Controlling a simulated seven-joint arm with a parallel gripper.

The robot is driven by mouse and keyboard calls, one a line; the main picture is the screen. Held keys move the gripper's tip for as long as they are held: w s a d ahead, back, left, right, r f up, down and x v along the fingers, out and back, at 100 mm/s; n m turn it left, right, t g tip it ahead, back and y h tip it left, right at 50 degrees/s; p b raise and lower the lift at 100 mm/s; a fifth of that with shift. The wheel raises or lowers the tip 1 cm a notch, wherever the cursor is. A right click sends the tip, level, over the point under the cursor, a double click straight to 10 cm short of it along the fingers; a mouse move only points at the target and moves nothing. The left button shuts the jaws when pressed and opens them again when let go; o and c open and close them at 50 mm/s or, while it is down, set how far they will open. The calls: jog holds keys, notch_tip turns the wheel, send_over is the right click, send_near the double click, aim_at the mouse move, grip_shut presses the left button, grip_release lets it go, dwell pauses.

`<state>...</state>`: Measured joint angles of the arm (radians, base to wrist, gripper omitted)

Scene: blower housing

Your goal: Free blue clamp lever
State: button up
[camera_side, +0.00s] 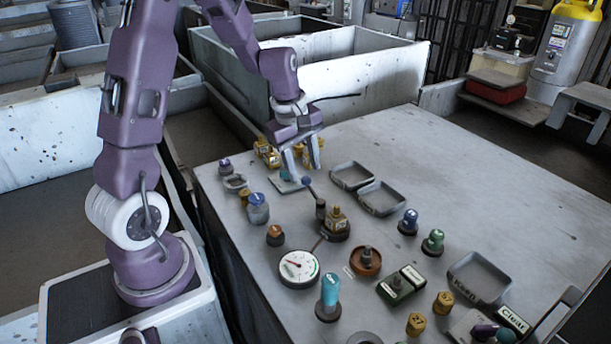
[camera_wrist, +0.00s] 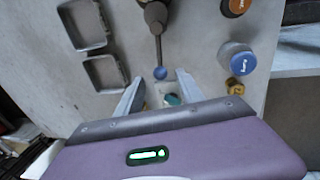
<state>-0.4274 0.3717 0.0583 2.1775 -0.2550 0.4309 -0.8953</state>
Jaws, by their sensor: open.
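The clamp lever is a dark rod with a blue ball at its end (camera_side: 307,181). In the side view it rises at a tilt from a dark post beside a brown round base (camera_side: 336,232) that carries a yellow-brown block. My gripper (camera_side: 304,170) is open and points down at the ball end. In the wrist view the blue ball (camera_wrist: 160,73) lies midway between the fingertips (camera_wrist: 161,78), with the rod running up the picture to its pivot. The jaws hold nothing. I cannot tell whether a finger touches the ball, or the exact height gap.
Two grey trays (camera_side: 381,198) lie right of the lever. A blue-topped knob (camera_side: 257,208), a pale plate (camera_side: 288,185) and several yellow pieces (camera_side: 268,152) are near my gripper. A dial gauge (camera_side: 299,267) stands in front. The table's far right is clear.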

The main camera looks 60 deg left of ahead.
aim_at(306, 177)
jog(key=f, duration=0.3)
jog(key=shift+w+f, duration=0.15)
jog(key=shift+w, duration=0.15)
grip_shut()
dwell(1.1)
